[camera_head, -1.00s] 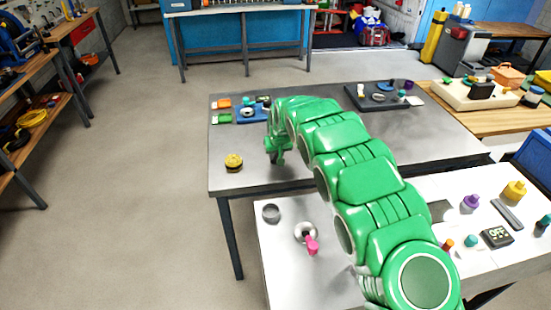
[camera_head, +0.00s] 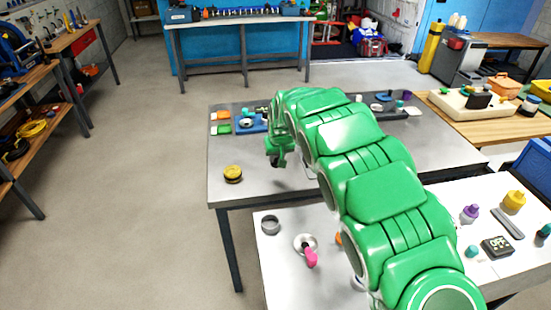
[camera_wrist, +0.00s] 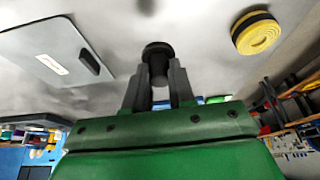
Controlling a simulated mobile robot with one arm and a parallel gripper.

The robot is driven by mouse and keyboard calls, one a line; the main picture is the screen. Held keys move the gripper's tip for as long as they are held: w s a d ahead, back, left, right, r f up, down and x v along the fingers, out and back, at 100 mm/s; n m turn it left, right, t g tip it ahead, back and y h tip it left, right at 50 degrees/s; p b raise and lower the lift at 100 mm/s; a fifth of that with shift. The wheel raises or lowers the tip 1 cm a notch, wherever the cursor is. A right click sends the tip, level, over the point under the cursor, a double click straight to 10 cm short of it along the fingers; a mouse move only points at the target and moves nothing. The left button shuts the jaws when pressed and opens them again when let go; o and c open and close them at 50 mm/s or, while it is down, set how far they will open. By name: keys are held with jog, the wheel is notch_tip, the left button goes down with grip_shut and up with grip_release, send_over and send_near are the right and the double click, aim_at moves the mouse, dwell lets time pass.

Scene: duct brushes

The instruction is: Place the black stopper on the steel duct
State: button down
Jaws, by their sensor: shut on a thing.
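My gripper (camera_head: 278,160) hangs above the left part of the grey table. In the wrist view my gripper (camera_wrist: 160,85) is shut on the black stopper (camera_wrist: 158,52), a dark piece with a wide round head and narrower body between the fingers. The stopper cannot be made out in the head view. A short grey metal ring (camera_head: 270,231) stands on the white table, left of a round steel piece (camera_head: 299,241) with a pink handle. I cannot tell for sure which of these is the steel duct; the ring looks most like it.
A yellow round piece with a dark band (camera_head: 233,175) sits at the grey table's left edge; it also shows in the wrist view (camera_wrist: 257,35). Blue, green and orange parts (camera_head: 222,128) lie at the table's back left. My arm covers the middle.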

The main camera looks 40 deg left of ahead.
jog(key=s+d+r, duration=0.6)
jog(key=s+d, duration=0.1)
jog(key=shift+s+d, duration=0.2)
jog(key=shift+s, duration=0.1)
